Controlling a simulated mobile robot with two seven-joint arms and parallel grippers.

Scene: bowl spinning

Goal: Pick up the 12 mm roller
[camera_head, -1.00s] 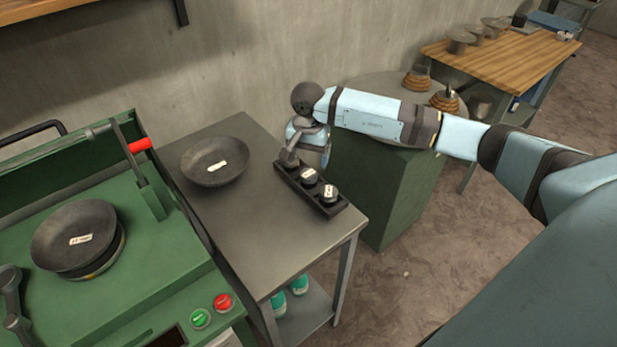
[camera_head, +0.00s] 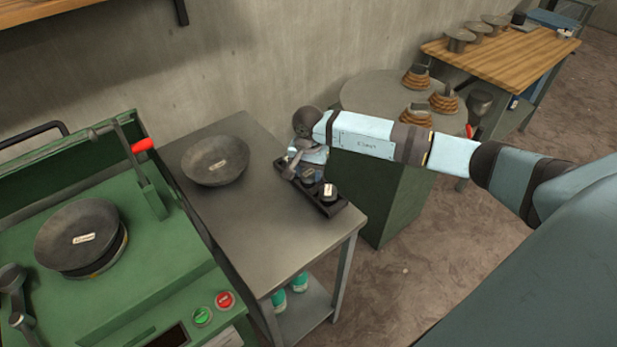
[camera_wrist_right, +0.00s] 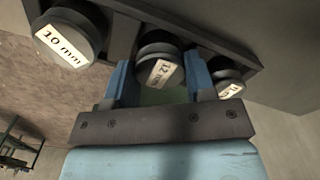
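The 12 mm roller (camera_wrist_right: 160,68) is a dark cylinder with a white "12 mm" label on its end, standing in the middle of the dark rack (camera_wrist_right: 125,8) in the right wrist view. My right gripper (camera_wrist_right: 158,80) is open, with one blue finger on each side of this roller; I cannot tell whether they touch it. In the head view my right gripper (camera_head: 298,168) is over the rack (camera_head: 341,207) and hides part of it. The 10 mm roller (camera_wrist_right: 70,38) sits to the left, and another roller (camera_wrist_right: 228,82) to the right. My left gripper is not in view.
The rack stands on a grey metal table (camera_head: 255,215) beside a dark bowl (camera_head: 215,160). At left is a green machine (camera_head: 150,270) with a second bowl (camera_head: 78,236) on it. A round-topped green stand (camera_head: 375,190) and a wooden table (camera_head: 500,60) lie behind my right arm.

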